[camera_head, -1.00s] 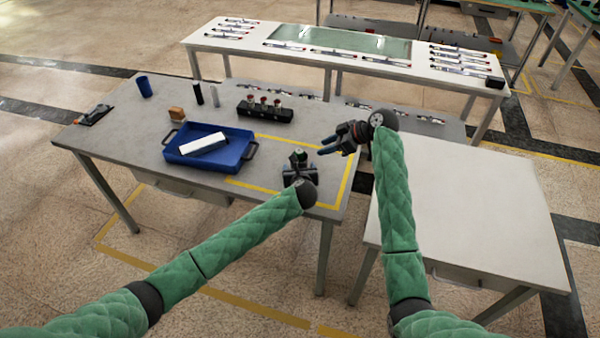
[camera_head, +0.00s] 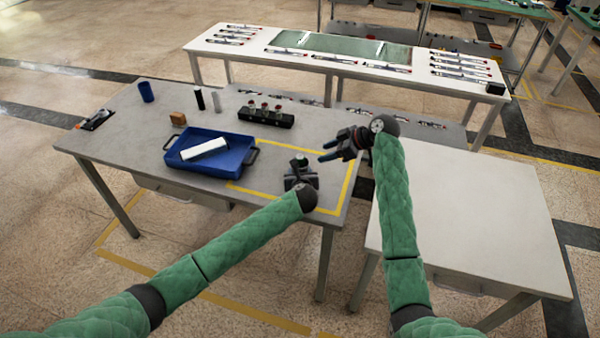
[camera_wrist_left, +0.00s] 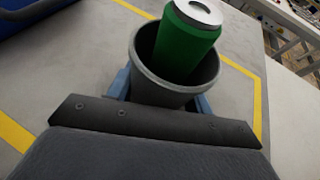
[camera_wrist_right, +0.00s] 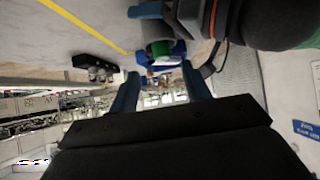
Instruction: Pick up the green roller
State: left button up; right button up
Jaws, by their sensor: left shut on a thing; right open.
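The green roller (camera_wrist_left: 184,45), with a pale ring-shaped end, stands slightly tilted in a dark grey cup (camera_wrist_left: 150,88) in the left wrist view. Its lower part is hidden inside the cup. My left gripper (camera_head: 300,178) is shut on the cup, with blue fingers on both sides, above the table's yellow-marked area. The roller's top (camera_head: 299,159) shows small in the head view. My right gripper (camera_head: 326,150) is open and empty, just right of the roller and apart from it. In the right wrist view the roller (camera_wrist_right: 158,48) appears beyond the open fingers.
A blue tray (camera_head: 232,167) holding a white block (camera_head: 204,149) is left of my left gripper. A black rack (camera_head: 266,119) with several small pieces stands behind. A blue cup (camera_head: 146,91) and a brown block (camera_head: 178,118) are farther left. The white table (camera_head: 465,215) on the right is clear.

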jog(key=shift+o, duration=0.2)
jog(key=w+r+t, duration=0.1)
jog(key=w+r, duration=0.3)
jog(key=r, duration=0.4)
jog(key=shift+d+n, duration=0.3)
jog(key=shift+d, duration=0.15)
jog(key=w+a+r+n+h, duration=0.2)
jog(key=a+r, duration=0.3)
jog(key=r, duration=0.3)
jog(key=w+a+r+n+h, duration=0.25)
jog(key=a+r, duration=0.25)
jog(key=r, duration=0.3)
jog(key=m+g+h, duration=0.4)
jog(key=m+h, duration=0.1)
jog(key=m, duration=0.9)
send_over(300, 156)
notch_tip(300, 156, down, 16)
jog(key=shift+f, duration=6.05)
grip_shut()
